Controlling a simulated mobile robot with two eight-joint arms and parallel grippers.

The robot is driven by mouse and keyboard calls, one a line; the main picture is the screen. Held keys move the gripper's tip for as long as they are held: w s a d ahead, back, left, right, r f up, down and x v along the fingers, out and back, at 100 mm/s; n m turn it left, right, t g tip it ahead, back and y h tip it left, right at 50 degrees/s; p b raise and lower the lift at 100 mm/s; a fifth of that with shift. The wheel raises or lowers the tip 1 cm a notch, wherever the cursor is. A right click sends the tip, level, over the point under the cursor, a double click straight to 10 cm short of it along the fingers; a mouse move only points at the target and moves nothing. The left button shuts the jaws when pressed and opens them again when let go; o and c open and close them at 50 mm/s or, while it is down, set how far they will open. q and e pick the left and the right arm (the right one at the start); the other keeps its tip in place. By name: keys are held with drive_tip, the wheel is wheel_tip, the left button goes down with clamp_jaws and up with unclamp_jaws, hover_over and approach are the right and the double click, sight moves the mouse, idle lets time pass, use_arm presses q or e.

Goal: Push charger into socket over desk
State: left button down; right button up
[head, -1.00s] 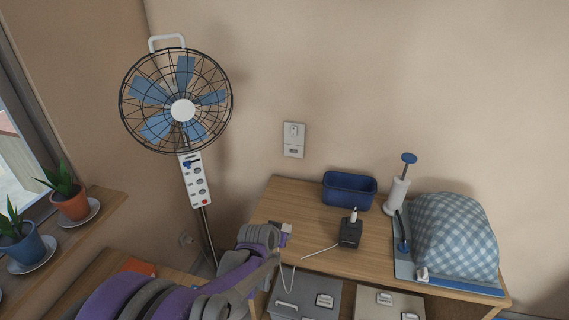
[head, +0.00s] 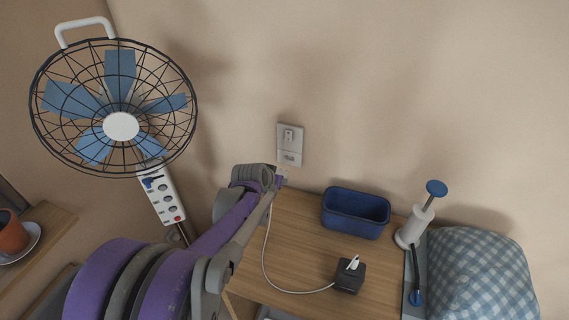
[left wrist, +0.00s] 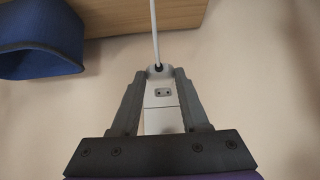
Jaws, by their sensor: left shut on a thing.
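The wall socket (head: 290,145) is a pale plate with a switch above and an outlet below, on the wall over the desk (head: 290,235). My left gripper (head: 280,180) is just below the plate, near the wall. In the left wrist view, which is upside down, my left gripper (left wrist: 158,74) is shut on the small grey charger (left wrist: 158,70), with a white cable running from it. The socket (left wrist: 162,115) shows between the fingers, its outlet holes uncovered. Whether the charger touches the wall or plate is unclear. My right gripper is not in view.
The white cable (head: 275,282) hangs to a black block (head: 350,276) on the desk. A blue bin (head: 356,212), a white stand with a blue top (head: 415,225) and a checked cloth heap (head: 480,275) are to the right. A fan (head: 120,125) stands left.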

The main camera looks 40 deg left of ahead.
sight(282, 171)
use_arm(q)
drive_tip(key=shift+w+r, duration=0.1)
drive_tip(key=shift+w, duration=0.05)
drive_tip(key=shift+s, duration=0.2)
drive_tip(key=shift+w+a, duration=0.25)
drive_tip(key=shift+w, duration=0.6)
drive_tip(key=shift+w+a, duration=0.25)
drive_tip(key=shift+w, duration=0.55)
drive_tip(key=shift+w+a, duration=0.25)
drive_tip(key=shift+w, duration=0.6)
drive_tip(key=shift+w+a, duration=0.2)
drive_tip(key=shift+w, duration=0.3)
drive_tip(key=shift+w+a, duration=0.15)
drive_tip(key=shift+w, duration=0.35)
idle(0.7)
drive_tip(key=shift+c, duration=1.6)
unclamp_jaws()
